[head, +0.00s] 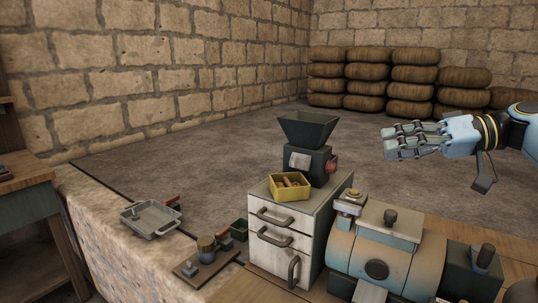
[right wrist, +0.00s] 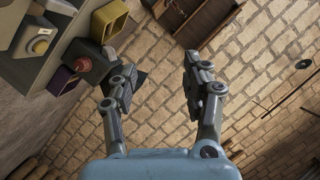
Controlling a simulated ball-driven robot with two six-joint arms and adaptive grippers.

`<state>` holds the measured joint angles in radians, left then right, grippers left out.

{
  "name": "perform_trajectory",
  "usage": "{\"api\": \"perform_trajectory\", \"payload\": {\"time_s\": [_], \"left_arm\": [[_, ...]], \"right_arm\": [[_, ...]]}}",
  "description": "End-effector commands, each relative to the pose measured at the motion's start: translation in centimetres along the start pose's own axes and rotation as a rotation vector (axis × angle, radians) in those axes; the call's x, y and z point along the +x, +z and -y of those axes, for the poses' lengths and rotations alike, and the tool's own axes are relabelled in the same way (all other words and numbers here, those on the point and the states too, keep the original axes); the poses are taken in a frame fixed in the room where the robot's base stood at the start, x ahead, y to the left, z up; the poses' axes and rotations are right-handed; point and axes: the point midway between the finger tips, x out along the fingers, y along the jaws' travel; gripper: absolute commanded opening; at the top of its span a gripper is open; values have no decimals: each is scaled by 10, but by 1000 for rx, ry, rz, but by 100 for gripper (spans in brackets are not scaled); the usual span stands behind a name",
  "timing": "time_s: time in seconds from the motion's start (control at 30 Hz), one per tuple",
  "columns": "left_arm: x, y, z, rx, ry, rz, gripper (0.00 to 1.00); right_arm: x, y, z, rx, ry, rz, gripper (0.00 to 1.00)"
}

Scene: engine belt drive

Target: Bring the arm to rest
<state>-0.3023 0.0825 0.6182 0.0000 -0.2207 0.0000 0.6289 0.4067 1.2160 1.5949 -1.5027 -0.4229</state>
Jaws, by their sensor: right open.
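My right gripper (head: 390,142) is open and empty. In the head view it hangs in the air at the right, pointing left, apart from the machines. In the right wrist view its two fingers (right wrist: 158,90) stand wide apart with nothing between them, and the stone wall (right wrist: 160,45) shows beyond. The engine-like machine (head: 375,260) with a rounded orange and blue-grey body is at the lower right, below my right arm. I cannot make out a belt. My left gripper is not in either view.
A white drawer cabinet (head: 275,245) carries a yellow bin (head: 290,192) and a dark hopper machine (head: 308,133). A metal tray (head: 150,219) lies on a stone ledge at the left. Stacked sacks (head: 385,85) stand at the back wall. Open floor (head: 210,160) lies left of the hopper.

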Motion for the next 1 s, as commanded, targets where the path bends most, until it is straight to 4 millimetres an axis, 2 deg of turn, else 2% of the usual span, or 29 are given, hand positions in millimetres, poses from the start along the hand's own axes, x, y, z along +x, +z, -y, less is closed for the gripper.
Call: {"api": "perform_trajectory", "payload": {"time_s": [0.27, 0.37, 0.47, 0.57, 0.63, 0.7, 0.8, 0.9, 1.0], "left_arm": [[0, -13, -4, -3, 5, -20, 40], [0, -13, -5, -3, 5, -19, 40], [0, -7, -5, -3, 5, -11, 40], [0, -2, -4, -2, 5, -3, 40], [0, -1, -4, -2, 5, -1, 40], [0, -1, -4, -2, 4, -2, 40], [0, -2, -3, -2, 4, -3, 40], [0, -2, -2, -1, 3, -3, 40], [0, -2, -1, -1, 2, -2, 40]], "right_arm": [[20, 55, -15, 15, 90, 97, 48], [29, 87, -21, 23, 145, 149, 48], [38, 126, -28, 30, 215, 209, 48], [44, 175, -32, 36, 308, 279, 48], [46, 219, -33, 41, 398, 336, 48], [41, 266, -29, 45, 510, 390, 48], [26, 315, -18, 51, 663, 435, 48], [9, 345, -5, 56, 783, 454, 48], [-9, 365, 8, 64, 883, 461, 48]]}}
